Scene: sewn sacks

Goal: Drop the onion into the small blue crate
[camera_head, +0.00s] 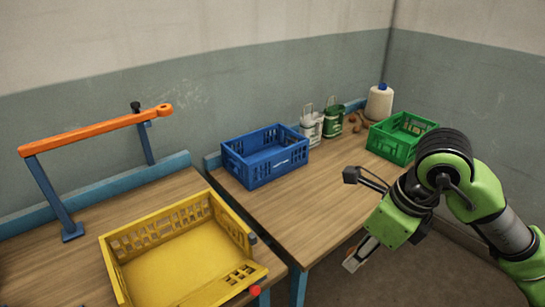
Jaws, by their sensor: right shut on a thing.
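The small blue crate (283,171) stands on the right-hand wooden table, near its left end, and its visible inside looks empty. My right gripper (356,258) is at the lower right, past the table's front edge, pointing down and to the left. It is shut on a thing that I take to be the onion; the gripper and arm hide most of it. The gripper is to the right of the blue crate and clearly apart from it. My left gripper is not in view.
A yellow crate (237,224) is on the left table, beside an orange-topped blue frame (95,132). The table's middle is clear.

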